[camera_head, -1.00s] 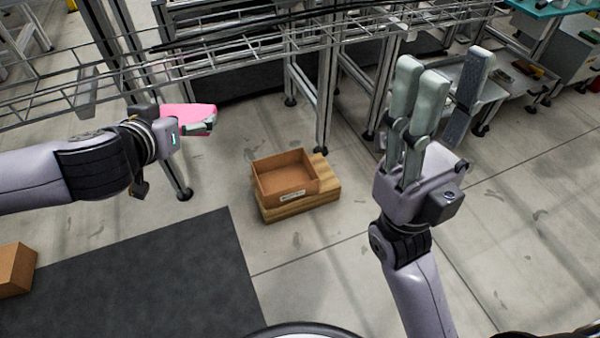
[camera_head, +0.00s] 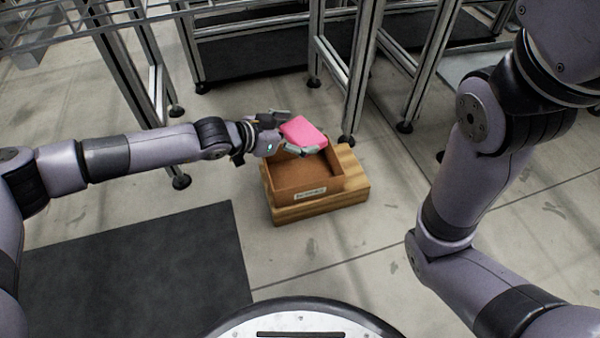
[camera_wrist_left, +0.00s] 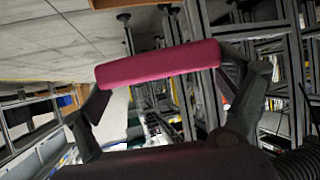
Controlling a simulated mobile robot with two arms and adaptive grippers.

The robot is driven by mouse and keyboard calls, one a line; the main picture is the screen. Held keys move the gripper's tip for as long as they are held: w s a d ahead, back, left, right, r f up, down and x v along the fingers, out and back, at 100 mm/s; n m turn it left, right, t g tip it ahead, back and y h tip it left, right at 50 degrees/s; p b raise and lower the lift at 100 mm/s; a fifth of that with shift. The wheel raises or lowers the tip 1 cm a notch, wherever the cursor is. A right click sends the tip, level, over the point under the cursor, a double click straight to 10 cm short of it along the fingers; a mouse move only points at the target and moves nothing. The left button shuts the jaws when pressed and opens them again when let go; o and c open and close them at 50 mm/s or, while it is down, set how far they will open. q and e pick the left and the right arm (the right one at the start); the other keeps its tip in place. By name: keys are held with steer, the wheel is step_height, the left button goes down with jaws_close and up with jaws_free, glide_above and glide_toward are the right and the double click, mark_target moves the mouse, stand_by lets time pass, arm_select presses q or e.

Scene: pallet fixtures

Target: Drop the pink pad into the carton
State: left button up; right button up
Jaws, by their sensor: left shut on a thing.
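The pink pad (camera_head: 303,135) is held in my left gripper (camera_head: 292,133), over the back part of the carton in the head view. In the left wrist view the pad (camera_wrist_left: 158,64) lies between the two fingers of the gripper (camera_wrist_left: 160,85). The carton (camera_head: 312,188) is an open brown box with a white label on its front wall. Its back rim is partly hidden by the gripper and pad. My right gripper is out of view; only its arm shows at the right.
The carton sits on a wooden block (camera_head: 353,180) on the concrete floor. A metal frame leg (camera_head: 357,85) stands close behind it. A dark mat (camera_head: 130,270) lies at the left. The floor right of the carton is clear.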

arm_select(q)
step_height(320, 180, down, 6)
steer(key=b, duration=0.3)
steer(key=shift+r, duration=0.25)
steer(key=o, duration=0.6)
steer(key=v, duration=1.2)
